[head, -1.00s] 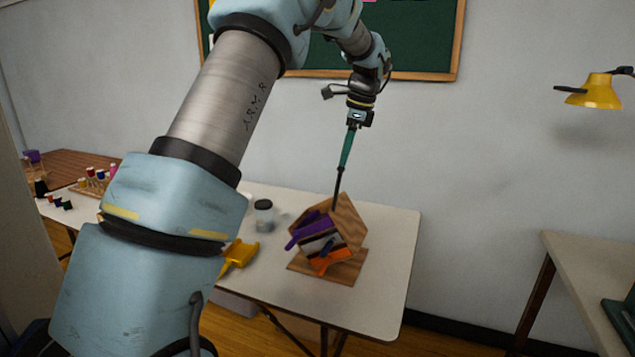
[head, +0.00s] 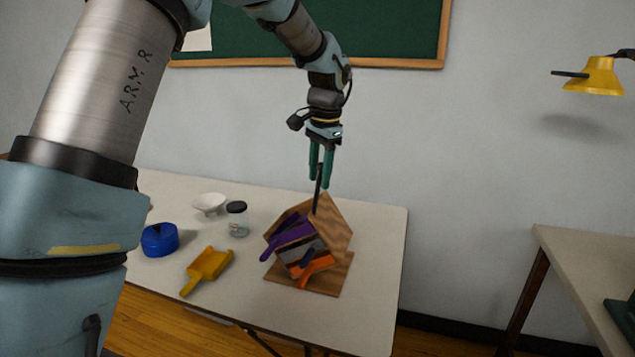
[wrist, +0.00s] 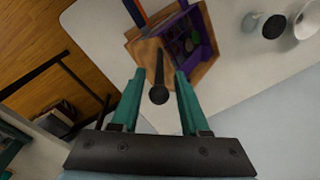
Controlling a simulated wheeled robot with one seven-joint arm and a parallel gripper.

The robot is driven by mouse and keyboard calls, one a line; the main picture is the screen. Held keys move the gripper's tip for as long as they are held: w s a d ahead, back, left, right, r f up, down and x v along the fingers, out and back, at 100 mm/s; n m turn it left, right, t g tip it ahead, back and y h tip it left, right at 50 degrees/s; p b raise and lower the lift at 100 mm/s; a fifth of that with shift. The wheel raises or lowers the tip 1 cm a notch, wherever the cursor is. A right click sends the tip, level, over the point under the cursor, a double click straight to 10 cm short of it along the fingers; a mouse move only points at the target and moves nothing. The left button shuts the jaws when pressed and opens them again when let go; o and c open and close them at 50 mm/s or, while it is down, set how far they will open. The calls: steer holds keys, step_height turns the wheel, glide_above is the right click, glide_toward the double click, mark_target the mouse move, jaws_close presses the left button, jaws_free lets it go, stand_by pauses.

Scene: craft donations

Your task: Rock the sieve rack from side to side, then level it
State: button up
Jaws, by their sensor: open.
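The sieve rack stands on the white table, with a wooden back board (head: 335,227) and a flat wooden base (head: 325,283). It holds a purple sieve (head: 292,233), a grey one and an orange one (head: 315,265), which look slanted. A dark lever (head: 317,200) rises from the rack, close to upright. My gripper (head: 321,183) is open above the rack, its green fingers on either side of the lever's upper end. In the wrist view the round dark knob (wrist: 158,95) sits between the spread fingertips, with gaps visible on both sides.
Left of the rack are a yellow scoop (head: 208,264), a lidded jar (head: 237,220), a white bowl (head: 208,203) and a blue tub (head: 160,239). The table's right part is clear. A second table (head: 585,260) and a yellow lamp (head: 594,77) are at right.

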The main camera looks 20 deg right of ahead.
mark_target(319, 185)
steer(key=shift+w+f, duration=0.15)
steer(key=shift+f, duration=1.45)
jaws_close()
